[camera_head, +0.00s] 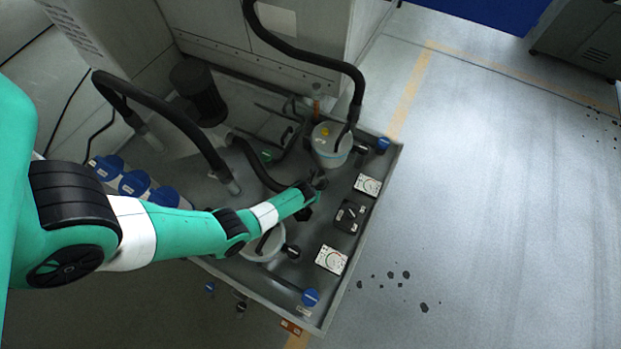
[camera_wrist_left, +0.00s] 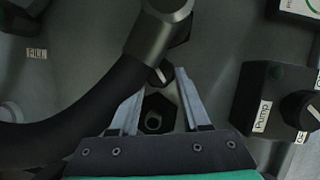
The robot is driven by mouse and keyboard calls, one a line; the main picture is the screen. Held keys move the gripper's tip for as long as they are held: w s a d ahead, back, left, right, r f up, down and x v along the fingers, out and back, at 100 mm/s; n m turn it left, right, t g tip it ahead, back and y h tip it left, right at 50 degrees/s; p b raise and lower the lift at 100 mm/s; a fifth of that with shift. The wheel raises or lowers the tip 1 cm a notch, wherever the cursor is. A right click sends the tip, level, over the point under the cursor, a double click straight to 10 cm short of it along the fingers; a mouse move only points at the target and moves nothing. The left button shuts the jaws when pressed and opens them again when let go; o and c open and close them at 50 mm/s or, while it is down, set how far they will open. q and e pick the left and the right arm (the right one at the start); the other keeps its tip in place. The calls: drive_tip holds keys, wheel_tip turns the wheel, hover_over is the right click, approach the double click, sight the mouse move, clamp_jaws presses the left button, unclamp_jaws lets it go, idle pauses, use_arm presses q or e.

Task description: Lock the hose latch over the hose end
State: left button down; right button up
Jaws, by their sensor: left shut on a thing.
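The hose end (camera_wrist_left: 158,32) is a dark grey cylindrical fitting at the top of the left wrist view, with the black hose (camera_wrist_left: 75,125) curving into it from the left. A small light lever, which I take as the hose latch (camera_wrist_left: 160,75), shows just below the fitting. My left gripper (camera_wrist_left: 161,84) is shut on this latch between its fingertips, right beside the fitting. In the head view my left gripper (camera_head: 314,193) reaches over the tank unit near the hose, and the latch is too small to make out. My right gripper is not in view.
A Pump switch box (camera_wrist_left: 270,100) with a black knob stands close on the right of the gripper. Two white dial gauges (camera_head: 368,185) (camera_head: 331,260) flank it. A white canister (camera_head: 330,150) stands just behind the gripper. Open floor (camera_head: 480,200) lies right of the unit.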

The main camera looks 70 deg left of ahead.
use_arm(q)
drive_tip(key=shift+r+m+p, duration=0.45)
drive_tip(key=shift+m+p, duration=0.25)
drive_tip(key=shift+p, duration=0.35)
drive_tip(key=shift+s+a+f+m+t+h+p, duration=0.1)
drive_tip(key=shift+f+m+t+h+p, duration=0.25)
drive_tip(key=shift+m+p, duration=0.3)
drive_tip(key=shift+m, duration=0.25)
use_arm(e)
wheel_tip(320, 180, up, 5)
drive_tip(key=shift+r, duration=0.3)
use_arm(q)
drive_tip(key=shift+c, duration=1.8)
unclamp_jaws()
drive_tip(key=p+v, duration=1.1)
drive_tip(key=p, duration=0.2)
drive_tip(key=shift+s+r, duration=0.25)
drive_tip(key=shift+r, duration=0.05)
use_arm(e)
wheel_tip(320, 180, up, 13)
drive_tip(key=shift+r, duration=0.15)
